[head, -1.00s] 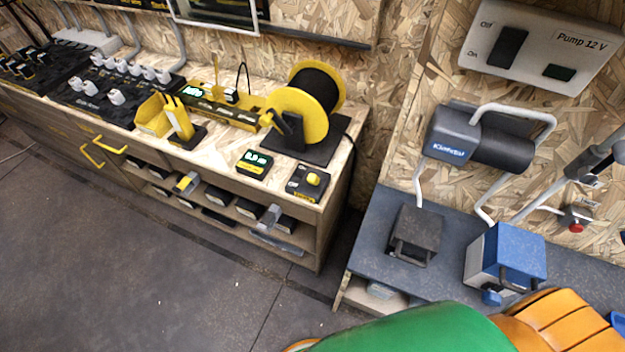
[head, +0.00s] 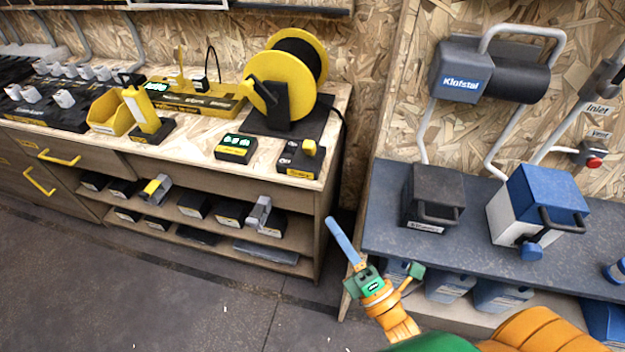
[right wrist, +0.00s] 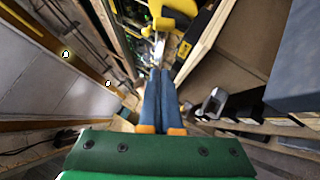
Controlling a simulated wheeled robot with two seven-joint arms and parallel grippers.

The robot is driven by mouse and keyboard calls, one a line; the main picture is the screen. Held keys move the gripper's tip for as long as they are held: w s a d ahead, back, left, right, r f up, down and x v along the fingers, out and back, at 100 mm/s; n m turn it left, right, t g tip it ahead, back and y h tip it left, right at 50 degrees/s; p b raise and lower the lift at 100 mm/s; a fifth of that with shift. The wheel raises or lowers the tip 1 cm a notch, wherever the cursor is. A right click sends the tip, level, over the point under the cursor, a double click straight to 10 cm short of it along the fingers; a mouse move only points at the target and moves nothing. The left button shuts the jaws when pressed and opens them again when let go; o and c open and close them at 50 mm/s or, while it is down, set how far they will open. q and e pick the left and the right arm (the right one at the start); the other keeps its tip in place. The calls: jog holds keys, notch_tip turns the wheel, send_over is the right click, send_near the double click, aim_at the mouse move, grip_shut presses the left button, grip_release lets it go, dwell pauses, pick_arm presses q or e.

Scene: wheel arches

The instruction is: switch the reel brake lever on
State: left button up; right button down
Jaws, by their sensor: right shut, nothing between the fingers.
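The yellow reel (head: 278,84) with dark cable stands on a black base plate (head: 310,112) at the right end of the wooden bench. A black stand with a yellow piece (head: 258,97) is at its front; I cannot tell for certain whether this is the brake lever. A small black box with a yellow knob (head: 309,148) sits in front of the base. My right gripper (head: 333,224), with blue fingers, is shut and empty, in front of and below the bench's right end, apart from the reel. Its fingers (right wrist: 158,90) also show shut in the right wrist view. My left gripper is not shown.
A small black box with a green display (head: 235,148) and a yellow bin (head: 108,112) stand on the bench. Shelves below hold several tools. To the right, a grey-blue bench (head: 390,210) bears a dark box (head: 432,195) and a blue-white box (head: 535,205). Floor at left is clear.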

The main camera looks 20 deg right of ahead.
jog(key=p, duration=0.2)
send_near(310, 151)
jog(key=w+a, duration=0.4)
jog(key=a, duration=0.1)
jog(key=shift+w+d+r, duration=0.5)
jog(key=shift+w+d, duration=0.35)
jog(key=shift+w+d+r, duration=0.2)
jog(key=shift+w+d, duration=0.15)
jog(key=shift+w, duration=0.1)
jog(key=shift+r+p, duration=0.1)
jog(key=shift+p, duration=0.25)
